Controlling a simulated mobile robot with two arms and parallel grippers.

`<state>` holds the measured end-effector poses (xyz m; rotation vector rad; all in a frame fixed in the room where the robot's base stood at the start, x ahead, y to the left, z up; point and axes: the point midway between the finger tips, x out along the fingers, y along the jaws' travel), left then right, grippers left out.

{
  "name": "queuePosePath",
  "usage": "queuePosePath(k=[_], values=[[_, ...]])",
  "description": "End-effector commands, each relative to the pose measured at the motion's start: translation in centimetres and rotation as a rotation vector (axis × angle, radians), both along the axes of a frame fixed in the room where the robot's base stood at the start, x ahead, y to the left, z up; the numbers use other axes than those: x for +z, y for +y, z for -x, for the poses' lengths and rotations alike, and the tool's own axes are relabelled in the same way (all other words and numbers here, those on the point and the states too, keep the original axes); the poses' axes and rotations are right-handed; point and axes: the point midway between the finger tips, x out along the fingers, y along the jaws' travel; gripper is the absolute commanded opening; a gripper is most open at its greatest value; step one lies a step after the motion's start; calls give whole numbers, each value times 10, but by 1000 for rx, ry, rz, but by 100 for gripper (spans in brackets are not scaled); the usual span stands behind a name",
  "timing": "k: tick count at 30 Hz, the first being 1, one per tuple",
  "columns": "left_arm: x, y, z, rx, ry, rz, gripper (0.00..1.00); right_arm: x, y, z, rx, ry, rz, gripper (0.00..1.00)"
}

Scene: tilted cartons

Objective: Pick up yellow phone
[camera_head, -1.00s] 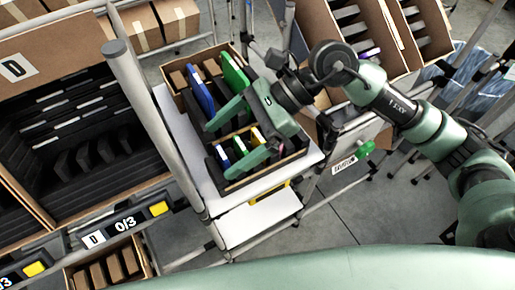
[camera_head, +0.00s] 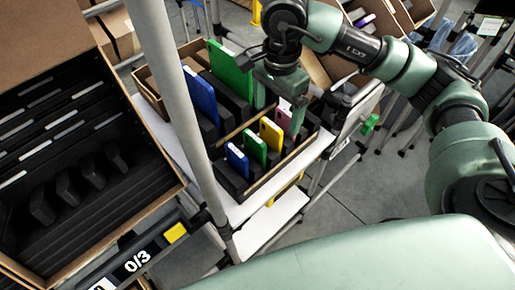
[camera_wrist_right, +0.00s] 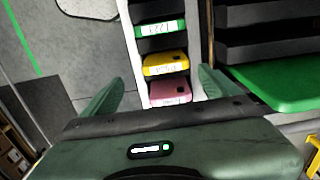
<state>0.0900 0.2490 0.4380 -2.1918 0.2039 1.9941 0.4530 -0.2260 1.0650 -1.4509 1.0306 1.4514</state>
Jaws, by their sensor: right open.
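The yellow phone (camera_head: 271,134) stands on edge in a slot of the small carton on the white shelf. It lies between a small green phone (camera_head: 255,147) and a pink phone (camera_head: 284,114). In the right wrist view, the yellow phone (camera_wrist_right: 165,65) shows between the green phone (camera_wrist_right: 160,29) and the pink phone (camera_wrist_right: 170,92). My right gripper (camera_head: 279,115) is open and empty, over the pink phone's end of the row. In the right wrist view its fingers (camera_wrist_right: 160,76) are spread on either side of the row. My left gripper is not in view.
A small blue phone (camera_head: 237,160) stands at the row's front end. Large blue (camera_head: 200,98) and green (camera_head: 231,70) items stand in the carton behind. A grey post (camera_head: 178,85) rises left of the shelf. A black-slotted carton (camera_head: 85,165) is at left.

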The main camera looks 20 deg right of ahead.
Motion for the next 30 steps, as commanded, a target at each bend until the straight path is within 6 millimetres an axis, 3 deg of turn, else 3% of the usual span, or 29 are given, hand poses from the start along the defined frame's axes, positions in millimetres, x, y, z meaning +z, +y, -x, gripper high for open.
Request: queuePosePath(k=[1, 7, 19, 28, 29, 30], values=[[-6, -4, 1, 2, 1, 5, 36, -7, 0, 0, 0, 0, 1, 91], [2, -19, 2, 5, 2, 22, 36, -22, 0, 0, -1, 4, 1, 91], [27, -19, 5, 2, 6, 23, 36, -74, 2, -5, -1, 3, 0, 91], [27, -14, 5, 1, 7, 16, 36, -82, 2, -6, 1, -1, 0, 91], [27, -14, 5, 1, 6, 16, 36, -82, 2, -6, 1, -1, 0, 88], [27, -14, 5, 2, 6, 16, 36, -82, 2, -6, 1, -1, 0, 77]])
